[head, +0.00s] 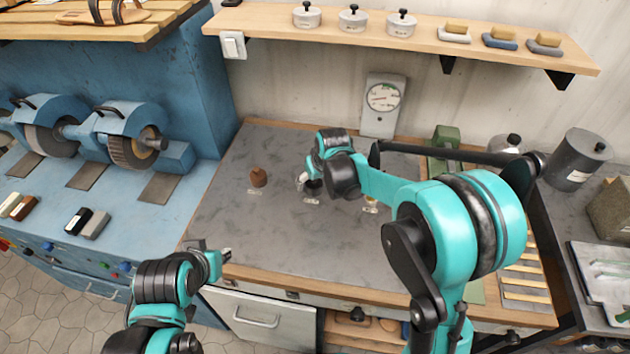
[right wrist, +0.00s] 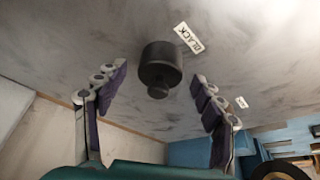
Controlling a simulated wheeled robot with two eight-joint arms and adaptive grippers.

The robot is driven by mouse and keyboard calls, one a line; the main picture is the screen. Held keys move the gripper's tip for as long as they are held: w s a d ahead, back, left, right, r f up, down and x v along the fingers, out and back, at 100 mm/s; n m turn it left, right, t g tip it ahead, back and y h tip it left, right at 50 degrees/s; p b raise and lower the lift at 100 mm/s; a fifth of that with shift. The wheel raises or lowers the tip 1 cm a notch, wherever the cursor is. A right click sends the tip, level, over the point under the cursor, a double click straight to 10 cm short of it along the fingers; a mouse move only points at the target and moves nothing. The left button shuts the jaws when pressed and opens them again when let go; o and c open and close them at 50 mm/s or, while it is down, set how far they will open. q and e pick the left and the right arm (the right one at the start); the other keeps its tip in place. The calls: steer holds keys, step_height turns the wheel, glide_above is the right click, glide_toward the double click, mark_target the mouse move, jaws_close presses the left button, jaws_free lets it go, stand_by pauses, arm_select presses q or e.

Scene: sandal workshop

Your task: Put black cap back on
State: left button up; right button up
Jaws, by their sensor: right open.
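A black round pot-like object (right wrist: 160,65) stands on the grey bench top beside a white label reading BLACK (right wrist: 188,37). A narrower black knob (right wrist: 158,91) shows at its end; I cannot tell whether this is a seated cap or part of the object. It also shows small and dark in the head view (head: 314,186), partly hidden by my right gripper (head: 306,181). In the right wrist view the right gripper (right wrist: 158,110) is open, one finger on each side of the object, apart from it. My left gripper (head: 217,262) is over the bench's front left corner; its jaws are unclear.
A brown pot (head: 258,177) with a label stands left of the black one. Another small item (head: 371,204) is partly hidden by my right arm. A dial scale (head: 383,105) stands at the back wall. The bench's front left is clear. A shelf (head: 420,38) hangs above.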

steer(key=v, duration=1.2)
steer(key=s+d+m+t, duration=0.1)
steer(key=s+d, duration=0.2)
steer(key=s, duration=0.4)
steer(key=s+d+f+m+t+h, duration=0.1)
steer(key=s+d, duration=0.2)
steer(key=s, duration=0.5)
steer(key=s+d+f+m+t, duration=0.1)
steer(key=s+d, duration=0.3)
steer(key=s, duration=0.3)
steer(key=shift+s+f+m, duration=0.15)
steer(key=shift+m, duration=0.25)
steer(key=shift+d, duration=0.1)
